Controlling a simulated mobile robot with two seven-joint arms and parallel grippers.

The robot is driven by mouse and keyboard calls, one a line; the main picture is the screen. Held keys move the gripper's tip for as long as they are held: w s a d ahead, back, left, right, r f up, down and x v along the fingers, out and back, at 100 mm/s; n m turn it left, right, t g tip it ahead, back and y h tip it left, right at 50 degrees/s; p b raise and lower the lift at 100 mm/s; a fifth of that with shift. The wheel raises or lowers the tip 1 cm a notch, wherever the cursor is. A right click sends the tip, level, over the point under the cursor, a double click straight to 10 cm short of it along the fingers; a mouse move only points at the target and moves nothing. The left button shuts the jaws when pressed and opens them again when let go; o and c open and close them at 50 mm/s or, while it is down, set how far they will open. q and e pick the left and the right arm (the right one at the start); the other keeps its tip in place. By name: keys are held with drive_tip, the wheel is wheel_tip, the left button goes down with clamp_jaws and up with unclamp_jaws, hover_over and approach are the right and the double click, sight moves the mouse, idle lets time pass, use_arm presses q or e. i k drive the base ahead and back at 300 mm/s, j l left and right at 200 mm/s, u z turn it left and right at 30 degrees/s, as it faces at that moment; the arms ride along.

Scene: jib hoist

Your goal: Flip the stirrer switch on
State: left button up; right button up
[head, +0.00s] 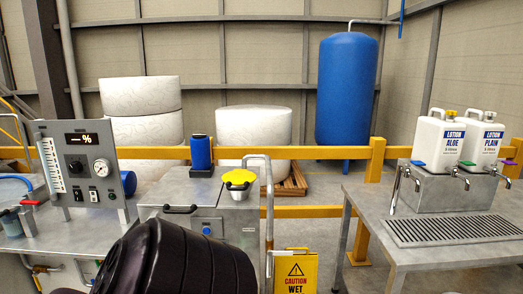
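A grey control panel (82,165) stands on the left bench, with a display reading "–%", a black knob and a round gauge. A steel tank cabinet (183,193) with a blue cylinder (200,153) on top stands right of the panel. A large dark rounded form, probably my own arm, covers the bottom centre. Neither gripper is in view.
A yellow-lidded pot (239,184) sits on the cabinet beside a bent steel pipe (268,185). A yellow caution sign (295,272) stands in front. The right table (440,255) carries two lotion jugs. Yellow rails (330,153) run behind. The dark form hides part of the cabinet front.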

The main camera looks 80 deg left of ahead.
sight(94, 197)
drive_tip(key=u, duration=3.75)
drive_tip(key=i+j, duration=0.75)
drive_tip(key=j, duration=0.25)
drive_tip(key=i+j, duration=0.8)
drive_tip(key=j, duration=0.25)
drive_tip(key=i+l, duration=0.1)
drive_tip(key=i+z, duration=0.05)
drive_tip(key=i, duration=0.05)
